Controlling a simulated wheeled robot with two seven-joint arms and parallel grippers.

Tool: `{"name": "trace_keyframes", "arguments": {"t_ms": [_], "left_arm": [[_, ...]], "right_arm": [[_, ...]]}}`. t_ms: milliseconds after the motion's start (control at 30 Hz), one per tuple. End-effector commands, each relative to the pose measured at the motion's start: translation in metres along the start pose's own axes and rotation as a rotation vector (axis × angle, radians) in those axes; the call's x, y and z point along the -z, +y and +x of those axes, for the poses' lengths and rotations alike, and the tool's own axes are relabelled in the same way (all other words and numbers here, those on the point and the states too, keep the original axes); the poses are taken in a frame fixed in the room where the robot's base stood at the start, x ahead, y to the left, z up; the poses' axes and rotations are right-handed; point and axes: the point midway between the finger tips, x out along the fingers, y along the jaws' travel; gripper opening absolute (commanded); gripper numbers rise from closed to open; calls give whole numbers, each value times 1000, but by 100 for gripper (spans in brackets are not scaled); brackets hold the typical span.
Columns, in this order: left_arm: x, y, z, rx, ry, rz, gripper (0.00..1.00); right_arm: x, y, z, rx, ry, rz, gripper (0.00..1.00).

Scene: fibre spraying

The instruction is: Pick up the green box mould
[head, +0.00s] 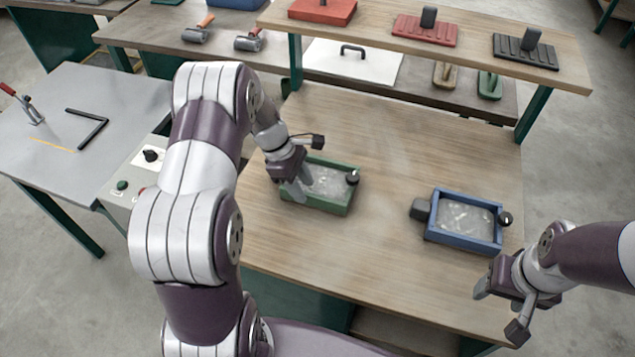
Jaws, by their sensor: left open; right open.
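The green box mould (332,206) lies on the wooden bench, left of its middle, with pale whitish material inside and a dark knob at its right end. My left gripper (300,191) is open at the mould's left end, with its fingers over or beside that end. The gripper hides the left end, and I cannot tell whether it touches the mould. My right gripper (498,312) is open and empty near the bench's front right edge, in front of the blue box mould (463,242).
The wooden bench (420,150) is clear between and behind the moulds. A raised shelf (470,65) at the back holds red and black ribbed tools. Below it are a white lid (345,68) and two small hand tools. A grey table (60,110) stands at the left.

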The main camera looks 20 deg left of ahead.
Motion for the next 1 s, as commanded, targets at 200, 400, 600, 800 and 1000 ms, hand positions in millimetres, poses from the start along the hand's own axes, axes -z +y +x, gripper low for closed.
{"name": "trace_keyframes", "arguments": {"t_ms": [200, 400, 600, 800, 1000], "left_arm": [[0, 1, 30, 0, 0, 1, 43], [0, 1, 32, 0, 0, 1, 43], [0, 1, 32, 0, 0, 1, 0], [0, 1, 32, 0, 1, 1, 0], [0, 1, 32, -1, 1, 1, 0]], "right_arm": [[1, 0, -8, 0, 0, 0, 60], [1, 0, -7, 0, 0, 0, 60], [1, 0, -7, 0, 0, 0, 60], [1, 0, -7, 0, 0, 0, 60], [1, 0, -7, 0, 0, 0, 60]]}}
